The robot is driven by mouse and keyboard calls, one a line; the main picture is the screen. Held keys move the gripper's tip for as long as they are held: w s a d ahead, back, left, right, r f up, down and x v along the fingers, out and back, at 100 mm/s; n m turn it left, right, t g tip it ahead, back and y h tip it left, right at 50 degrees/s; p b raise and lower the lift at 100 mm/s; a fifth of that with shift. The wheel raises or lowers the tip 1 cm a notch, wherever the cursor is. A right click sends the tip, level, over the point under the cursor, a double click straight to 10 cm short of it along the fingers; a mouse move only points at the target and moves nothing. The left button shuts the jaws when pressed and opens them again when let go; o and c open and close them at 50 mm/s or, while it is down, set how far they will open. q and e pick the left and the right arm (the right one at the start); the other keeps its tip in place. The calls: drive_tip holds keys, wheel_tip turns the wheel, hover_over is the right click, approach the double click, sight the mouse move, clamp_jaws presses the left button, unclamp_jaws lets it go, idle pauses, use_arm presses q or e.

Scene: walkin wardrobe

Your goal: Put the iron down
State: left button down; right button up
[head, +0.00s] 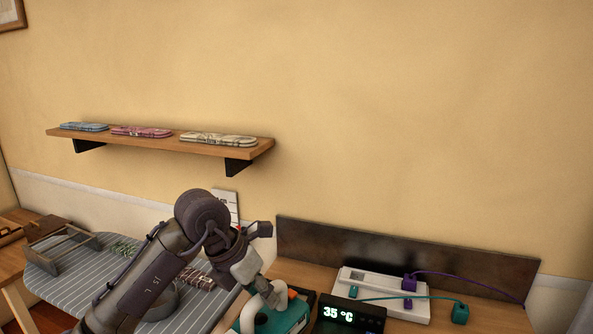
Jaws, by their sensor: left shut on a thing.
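The iron (287,318) has a teal body and a pale handle. It is at the bottom centre of the head view, partly cut off by the lower edge. My left gripper (268,290) is shut on its handle from above, with my dark arm coming in from the left. I cannot tell whether the iron's base touches the surface below. A striped grey ironing board (75,262) lies at the lower left, partly behind my arm. My right gripper is not in view.
A wooden table (490,318) with a dark back panel (400,255) holds a white power strip (385,290) with purple and teal plugs. A black display (350,314) reads 35 °C. A wall shelf (160,143) with folded cloths is above the board.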

use_arm(q)
drive_tip(key=shift+s+a+f+m+g, duration=0.2)
drive_tip(key=shift+s+m, duration=0.1)
drive_tip(key=shift+m, duration=0.2)
drive_tip(key=shift+s+a+f+m+g, duration=0.15)
drive_tip(key=shift+s+m+g, duration=0.1)
drive_tip(key=shift+m, duration=0.25)
drive_tip(key=s+a+f+m+g, duration=0.1)
drive_tip(key=s+m, duration=0.1)
drive_tip(key=m, duration=0.2)
drive_tip(key=s+a+f+m+g+y, duration=0.1)
drive_tip(key=s+a+f+m+g, duration=0.1)
drive_tip(key=m, duration=0.3)
drive_tip(key=s+a+f+m+g, duration=0.1)
drive_tip(key=s+f+m+g, duration=0.1)
drive_tip(key=m, duration=0.3)
drive_tip(key=shift+s+a+f+y, duration=0.1)
drive_tip(key=shift+s+a+y, duration=0.1)
drive_tip(key=shift+s, duration=0.25)
drive_tip(key=shift+s+a+f+y, duration=0.1)
drive_tip(key=shift+s+a, duration=0.1)
drive_tip(key=shift+s, duration=0.25)
drive_tip(key=s+a+f+m+y, duration=0.3)
drive_tip(key=s+a+m+y, duration=0.2)
drive_tip(key=m, duration=0.8)
drive_tip(key=shift+s+a+f+g, duration=0.35)
drive_tip(key=shift+s+a, duration=0.8)
drive_tip(key=shift+s, duration=1.05)
drive_tip(key=shift+w, duration=0.1)
drive_tip(key=shift+r, duration=0.1)
